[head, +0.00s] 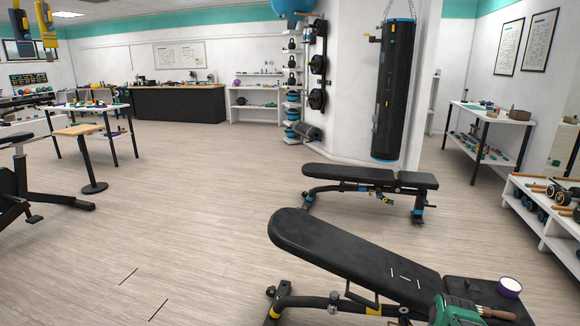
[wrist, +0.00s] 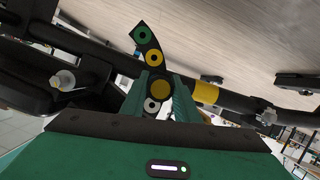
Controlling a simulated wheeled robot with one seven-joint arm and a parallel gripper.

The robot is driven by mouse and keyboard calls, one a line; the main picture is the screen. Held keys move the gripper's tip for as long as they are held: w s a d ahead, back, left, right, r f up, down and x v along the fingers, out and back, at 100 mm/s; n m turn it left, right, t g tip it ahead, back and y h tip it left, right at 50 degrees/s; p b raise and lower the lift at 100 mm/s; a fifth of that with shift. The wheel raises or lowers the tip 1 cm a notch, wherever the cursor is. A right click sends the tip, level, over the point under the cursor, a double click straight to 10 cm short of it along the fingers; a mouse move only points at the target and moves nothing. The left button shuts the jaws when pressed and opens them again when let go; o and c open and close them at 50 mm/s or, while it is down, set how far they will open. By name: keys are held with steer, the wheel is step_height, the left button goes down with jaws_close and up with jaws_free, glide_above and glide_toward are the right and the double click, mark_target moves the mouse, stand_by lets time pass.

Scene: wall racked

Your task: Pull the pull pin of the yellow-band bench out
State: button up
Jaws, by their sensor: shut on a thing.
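The yellow-band bench (head: 340,250) is the black padded bench at the front right of the head view, with yellow bands on its frame. In the wrist view a yellow band (wrist: 206,93) circles its dark tube. A curved dark plate (wrist: 147,40) with green and yellow ringed holes stands beside the tube. My gripper (wrist: 161,82) is shut, its green fingers on either side of a round yellow knob, which appears to be the pull pin (wrist: 161,90). The pin's shaft is hidden. In the head view my green gripper body (head: 455,312) is at the bottom right, by the bench's seat end.
A second bench (head: 370,178) with blue bands stands behind, below a hanging punching bag (head: 393,90). A purple-and-white round item (head: 509,286) sits at the seat end of the near bench. A white rack (head: 545,215) stands at right.

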steer(key=shift+s+a, duration=0.15)
steer(key=shift+s, duration=0.45)
steer(key=o, duration=1.1)
steer(key=shift+s, duration=0.1)
steer(key=v, duration=1)
steer(key=shift+s+a+r, duration=0.15)
steer(key=shift+s+a, duration=0.05)
